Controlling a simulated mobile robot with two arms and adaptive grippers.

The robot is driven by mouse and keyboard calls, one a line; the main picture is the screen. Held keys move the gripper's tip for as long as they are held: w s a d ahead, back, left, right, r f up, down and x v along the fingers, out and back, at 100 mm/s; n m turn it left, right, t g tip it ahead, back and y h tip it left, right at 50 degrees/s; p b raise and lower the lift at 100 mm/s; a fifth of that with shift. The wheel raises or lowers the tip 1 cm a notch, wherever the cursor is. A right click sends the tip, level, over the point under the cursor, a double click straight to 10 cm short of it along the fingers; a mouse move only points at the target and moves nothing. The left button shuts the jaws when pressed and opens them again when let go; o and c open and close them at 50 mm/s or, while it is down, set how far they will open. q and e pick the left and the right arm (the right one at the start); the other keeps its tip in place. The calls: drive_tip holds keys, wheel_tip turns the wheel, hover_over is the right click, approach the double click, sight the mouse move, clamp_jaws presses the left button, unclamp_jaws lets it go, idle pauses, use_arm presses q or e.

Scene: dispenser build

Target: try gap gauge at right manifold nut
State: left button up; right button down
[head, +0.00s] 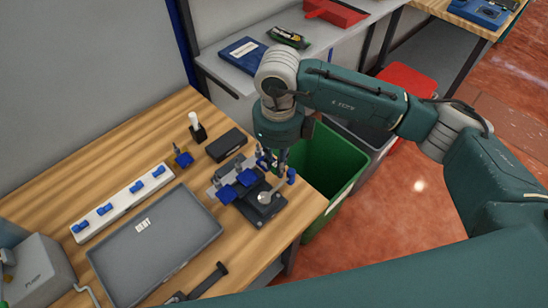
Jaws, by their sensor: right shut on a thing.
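My right gripper (275,164) points down over the assembly at the right end of the wooden table. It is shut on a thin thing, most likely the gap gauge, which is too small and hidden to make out. Below it is the manifold assembly (238,180), a grey piece with blue parts, with a dark block (268,212) carrying a silver round part at its front. The right manifold nut cannot be told apart from the gripper and blue parts, nor can I tell whether the gauge touches it. My left gripper is out of view.
A grey tray (112,262) and a white rack (104,222) with several blue pieces lie to the left. A black box (226,145) stands behind the assembly. A green bin (336,160) stands beyond the table's right edge. A grey pump box (38,272) is at lower left.

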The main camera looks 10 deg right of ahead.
drive_tip(key=shift+s+d, duration=0.3)
drive_tip(key=shift+s, duration=0.15)
drive_tip(key=shift+r, duration=0.15)
